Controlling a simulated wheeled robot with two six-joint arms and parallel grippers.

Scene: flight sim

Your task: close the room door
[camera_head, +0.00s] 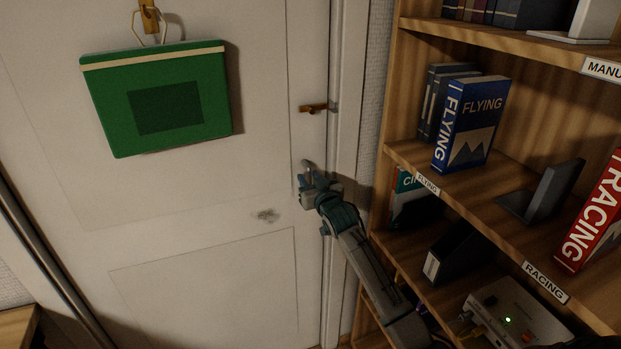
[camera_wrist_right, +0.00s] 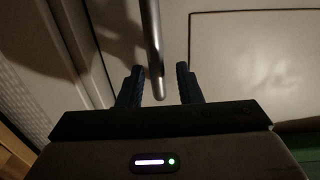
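The white panelled room door (camera_head: 210,200) fills the left and middle of the head view; it also shows in the right wrist view (camera_wrist_right: 250,60). Its right edge lies close to the door frame (camera_head: 345,100); I cannot tell whether it is fully shut. My right gripper (camera_head: 307,182) is in front of the door near that edge. In the right wrist view its two fingers (camera_wrist_right: 158,85) are apart. A grey metal handle (camera_wrist_right: 152,45) ends between them, with visible gaps on both sides. In the head view the gripper mostly hides the handle. My left gripper is out of view.
A brass latch (camera_head: 313,107) sits above my right gripper. A green hanging piece (camera_head: 205,85) hangs from a hook on the door. A wooden bookshelf (camera_head: 400,150) with books and a small device (camera_head: 515,315) stands close right of my right arm.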

